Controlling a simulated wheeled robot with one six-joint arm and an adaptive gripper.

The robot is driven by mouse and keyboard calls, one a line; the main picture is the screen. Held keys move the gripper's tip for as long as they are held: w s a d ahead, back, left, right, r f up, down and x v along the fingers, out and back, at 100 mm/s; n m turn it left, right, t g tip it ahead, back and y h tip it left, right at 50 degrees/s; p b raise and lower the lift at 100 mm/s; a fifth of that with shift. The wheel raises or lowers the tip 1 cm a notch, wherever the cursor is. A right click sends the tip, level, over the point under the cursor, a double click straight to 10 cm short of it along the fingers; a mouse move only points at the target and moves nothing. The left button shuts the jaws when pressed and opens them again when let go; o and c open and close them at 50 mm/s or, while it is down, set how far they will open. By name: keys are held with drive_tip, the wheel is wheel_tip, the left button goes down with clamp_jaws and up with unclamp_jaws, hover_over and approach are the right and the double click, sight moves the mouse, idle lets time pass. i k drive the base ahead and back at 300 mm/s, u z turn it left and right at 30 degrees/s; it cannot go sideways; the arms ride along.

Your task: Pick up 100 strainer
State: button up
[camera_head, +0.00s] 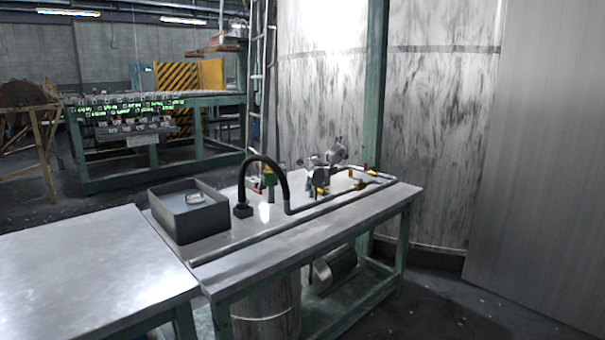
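I cannot tell for sure which thing is the strainer. A small pale, shiny object (195,198) lies inside a dark grey open box (173,228) on the metal workbench (330,222); it is too small to identify. Several small metal parts (318,175) with yellow and red bits stand at the back of the bench, also too small to make out. My gripper is not in view.
A black curved hose (268,162) arches up beside the box. A pipe (300,214) runs along the bench. A bare metal table (85,268) stands at the front left. A metal cylinder (334,263) lies on the lower shelf. Dark floor is open at lower right.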

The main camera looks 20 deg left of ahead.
sight(285, 168)
drive_tip(key=z, duration=0.3)
drive_tip(key=i, duration=1.65)
drive_tip(key=u, duration=0.45)
drive_tip(key=i, duration=1)
drive_tip(key=u, duration=1.5)
drive_tip(key=i, duration=0.6)
drive_tip(key=u, duration=0.55)
